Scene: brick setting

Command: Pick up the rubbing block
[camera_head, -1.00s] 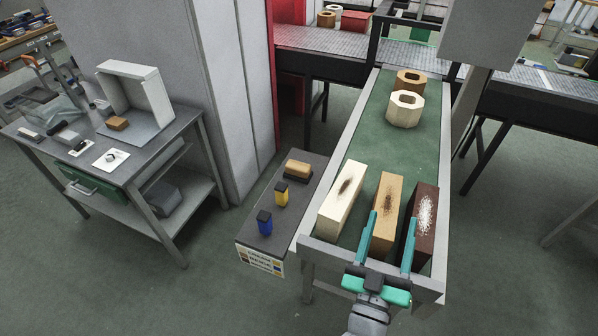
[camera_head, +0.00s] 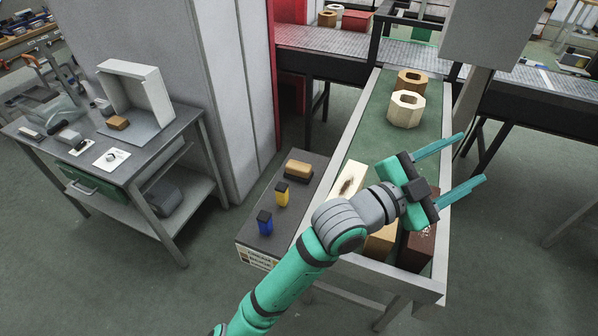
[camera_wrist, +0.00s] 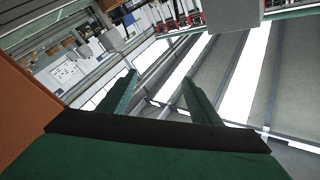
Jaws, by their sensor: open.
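A tan block with a dark underside, which looks like the rubbing block (camera_head: 298,170), lies at the far end of a dark narrow shelf (camera_head: 262,205). A yellow item with a dark top (camera_head: 281,194) and a blue one (camera_head: 264,221) stand nearer on that shelf. My gripper (camera_head: 474,158) is open and empty, raised over the right side of the green bench, pointing right, away from the block. In the wrist view its two fingers (camera_wrist: 160,78) are spread with nothing between them, and the rubbing block is not seen there.
The green-topped bench (camera_head: 375,125) bears pale (camera_head: 350,182), tan (camera_head: 380,240) and dark brown (camera_head: 417,247) long blocks, partly behind my arm, and two ring-shaped blocks at the back. A grey table (camera_head: 165,140) on the left holds a white open box (camera_head: 140,90) and small items.

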